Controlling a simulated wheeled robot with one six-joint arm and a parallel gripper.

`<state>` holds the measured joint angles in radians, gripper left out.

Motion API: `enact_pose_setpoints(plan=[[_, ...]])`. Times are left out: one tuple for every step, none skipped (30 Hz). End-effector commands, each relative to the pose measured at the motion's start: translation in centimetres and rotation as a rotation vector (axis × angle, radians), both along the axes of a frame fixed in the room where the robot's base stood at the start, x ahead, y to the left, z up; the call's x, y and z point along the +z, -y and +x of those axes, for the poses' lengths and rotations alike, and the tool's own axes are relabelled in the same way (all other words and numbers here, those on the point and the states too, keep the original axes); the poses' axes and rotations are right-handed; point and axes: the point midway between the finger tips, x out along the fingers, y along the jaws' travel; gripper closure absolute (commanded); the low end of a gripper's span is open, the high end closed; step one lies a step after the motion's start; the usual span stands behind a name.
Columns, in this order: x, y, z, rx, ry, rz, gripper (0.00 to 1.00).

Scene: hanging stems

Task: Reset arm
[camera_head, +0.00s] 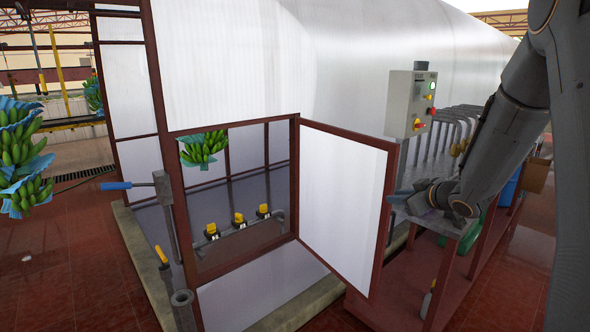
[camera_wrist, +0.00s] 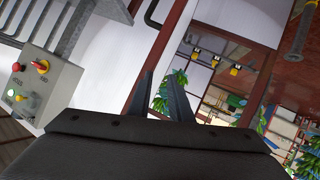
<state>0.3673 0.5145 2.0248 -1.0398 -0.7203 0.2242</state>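My gripper (camera_wrist: 159,83) shows in the wrist view as two dark fingers standing apart, with nothing between them. In the head view my arm comes down from the upper right, and my gripper (camera_head: 402,195) points left, near the grey control box (camera_head: 411,104) and the open door panel. From that view I cannot make out the finger gap. Green banana stems with blue wraps (camera_head: 20,160) hang at the far left. Another green bunch (camera_head: 203,147) shows through the opening in the enclosure. In the wrist view green bunches (camera_wrist: 165,92) show beyond the fingers, well away from them.
A red-framed white door (camera_head: 340,200) stands open left of my gripper. Yellow-handled valves (camera_head: 238,219) sit on a pipe inside the enclosure. A blue-handled lever (camera_head: 117,186) stands at its left corner. A metal bench (camera_head: 445,224) lies under my gripper. Red floor (camera_head: 75,270) is free at left.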

Motion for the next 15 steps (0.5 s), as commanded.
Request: enact_pose_setpoints(plan=[[0.2, -0.8, -1.1, -0.065, -0.044, -0.012, 0.81], [-0.1, -1.0, -2.0, -0.112, -0.080, -0.018, 0.81], [-0.5, -1.3, -3.4, -0.173, -0.133, -0.024, 0.81], [-0.9, -1.6, -4.7, -0.218, -0.176, -0.027, 0.81], [-1.4, -1.9, -6.2, -0.261, -0.223, -0.027, 0.81], [-2.0, -2.5, -8.4, -0.313, -0.288, -0.028, 0.81], [-2.5, -3.0, -10.2, -0.350, -0.340, -0.025, 0.81], [-3.1, -3.5, -12.2, -0.385, -0.395, -0.022, 0.81], [-3.8, -4.2, -14.7, -0.424, -0.464, -0.016, 0.81], [-4.3, -4.8, -16.5, -0.447, -0.513, -0.011, 0.81], [-4.7, -5.4, -18.3, -0.467, -0.560, -0.005, 0.81], [-5.2, -6.1, -20.5, -0.491, -0.617, 0.002, 0.81], [-5.6, -6.6, -22.2, -0.507, -0.659, 0.007, 0.81], [-5.9, -7.2, -23.6, -0.520, -0.696, 0.013, 0.81], [-6.2, -7.9, -25.6, -0.534, -0.747, 0.022, 0.81]])
